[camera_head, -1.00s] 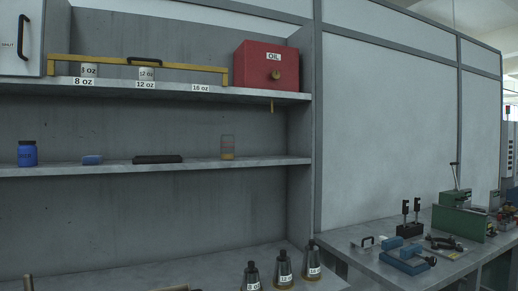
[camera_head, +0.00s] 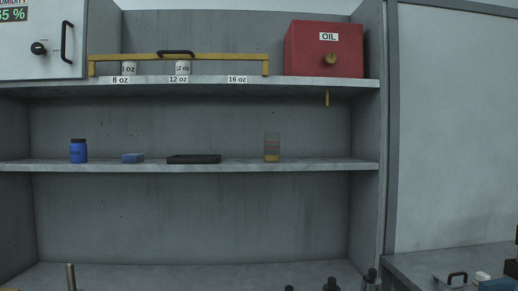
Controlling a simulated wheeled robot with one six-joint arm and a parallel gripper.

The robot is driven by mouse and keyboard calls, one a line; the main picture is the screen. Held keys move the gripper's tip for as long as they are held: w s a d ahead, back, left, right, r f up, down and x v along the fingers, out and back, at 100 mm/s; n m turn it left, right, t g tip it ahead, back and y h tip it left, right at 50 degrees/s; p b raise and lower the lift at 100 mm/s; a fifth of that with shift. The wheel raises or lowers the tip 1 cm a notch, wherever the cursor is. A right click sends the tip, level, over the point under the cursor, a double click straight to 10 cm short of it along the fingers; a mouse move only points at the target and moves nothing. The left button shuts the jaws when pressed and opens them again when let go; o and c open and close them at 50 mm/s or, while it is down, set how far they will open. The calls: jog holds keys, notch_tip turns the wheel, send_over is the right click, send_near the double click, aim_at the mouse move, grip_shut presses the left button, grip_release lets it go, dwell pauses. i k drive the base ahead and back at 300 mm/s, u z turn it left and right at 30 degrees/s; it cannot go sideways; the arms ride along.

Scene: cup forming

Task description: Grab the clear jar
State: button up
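The clear jar (camera_head: 272,147) stands upright on the middle shelf (camera_head: 220,166), right of the middle. It is see-through, with a yellowish layer at its bottom and a faint reddish mark higher up. Nothing stands in front of it. My gripper is not in view.
Left of the jar on the same shelf are a black flat object (camera_head: 194,159), a blue block (camera_head: 132,158) and a blue bottle (camera_head: 79,151). Above are a red OIL box (camera_head: 325,48) with a tap and a yellow bar (camera_head: 220,58). Dark tops show at the lower edge.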

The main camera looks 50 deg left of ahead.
aim_at(271, 140)
jog(key=u, duration=0.55)
jog(key=i, duration=0.8)
jog(key=u, duration=0.65)
